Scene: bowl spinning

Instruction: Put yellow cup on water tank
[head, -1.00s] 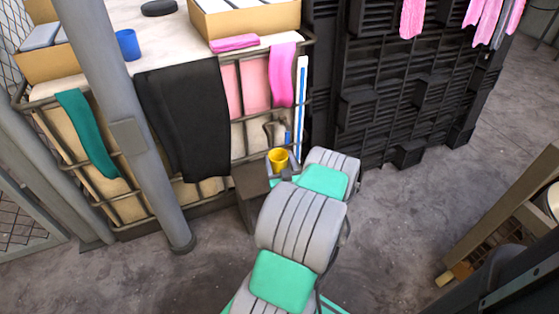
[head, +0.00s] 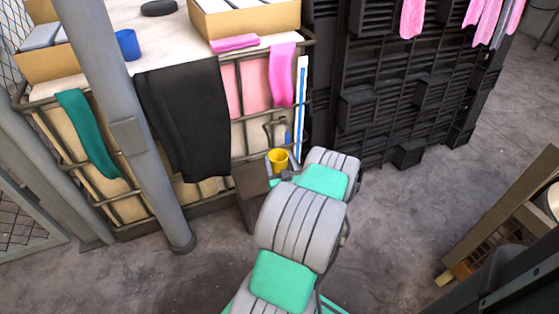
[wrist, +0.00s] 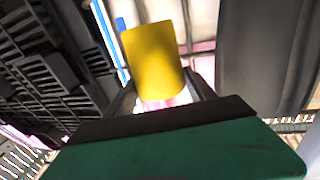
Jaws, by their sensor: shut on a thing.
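The yellow cup (head: 278,161) is in front of the lower right part of the caged water tank (head: 190,40), below its top. The tank has a pale top and a metal cage around its sides. In the wrist view, the yellow cup (wrist: 154,62) is between the fingers of my gripper (wrist: 162,100), which is shut on it. The cup is slightly tilted in that picture. In the head view, my arm hides most of the gripper.
On the tank top are a blue cup (head: 127,45), a folded pink cloth (head: 234,42), a cardboard box (head: 245,20) and a dark round object (head: 158,8). A black cloth (head: 185,120) hangs over the front. A grey post (head: 110,90) stands at left. Black panels (head: 400,80) stand right.

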